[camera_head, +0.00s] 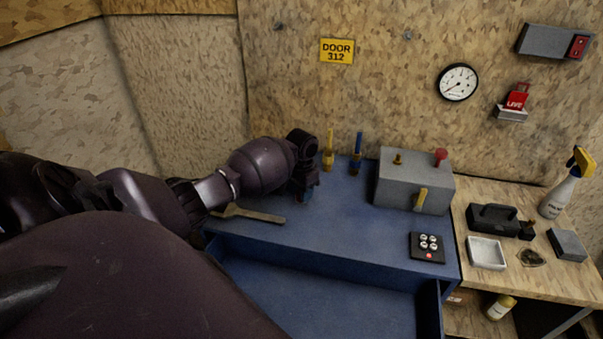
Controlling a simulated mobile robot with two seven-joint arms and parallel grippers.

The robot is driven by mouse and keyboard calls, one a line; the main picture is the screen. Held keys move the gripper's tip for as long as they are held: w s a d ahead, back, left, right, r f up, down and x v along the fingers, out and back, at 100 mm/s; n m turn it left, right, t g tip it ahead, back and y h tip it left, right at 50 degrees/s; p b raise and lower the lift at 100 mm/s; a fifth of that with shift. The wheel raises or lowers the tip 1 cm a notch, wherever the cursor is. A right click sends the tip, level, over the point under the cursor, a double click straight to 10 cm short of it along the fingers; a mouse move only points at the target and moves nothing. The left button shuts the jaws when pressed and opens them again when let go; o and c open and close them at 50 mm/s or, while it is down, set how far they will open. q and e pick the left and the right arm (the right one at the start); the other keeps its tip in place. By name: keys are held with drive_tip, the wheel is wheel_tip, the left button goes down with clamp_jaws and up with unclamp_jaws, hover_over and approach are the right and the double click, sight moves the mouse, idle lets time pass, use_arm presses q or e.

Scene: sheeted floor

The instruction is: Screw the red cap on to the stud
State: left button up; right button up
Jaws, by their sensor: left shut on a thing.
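A red cap (441,156) is at the top right of a grey box (390,188) on the blue bench. I cannot tell whether it sits on a stud or loose. A short brass stud (398,158) stands bare at the box's top left. A yellow lever (421,198) is on the box's front. My left gripper (303,192) is low over the bench, left of the box and apart from it. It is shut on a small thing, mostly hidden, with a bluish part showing. My right gripper is not in view.
A yellow-handled tool (329,152) and a blue-handled tool (356,155) stand at the bench's back. A flat wooden piece (252,214) lies near my left arm. A black button pad (427,247) is at front right. The bench's middle is clear. An open drawer (305,290) is below.

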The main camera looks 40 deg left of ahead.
use_arm(q)
drive_tip(key=shift+m, duration=0.4)
drive_tip(key=o, duration=1.1)
drive_tip(key=shift+c, duration=0.8)
drive_tip(key=n, duration=0.9)
drive_tip(key=shift+n, duration=0.3)
drive_tip(key=n, duration=0.5)
drive_tip(key=shift+d+n, duration=0.1)
drive_tip(key=shift+n, duration=0.3)
drive_tip(key=n, duration=0.4)
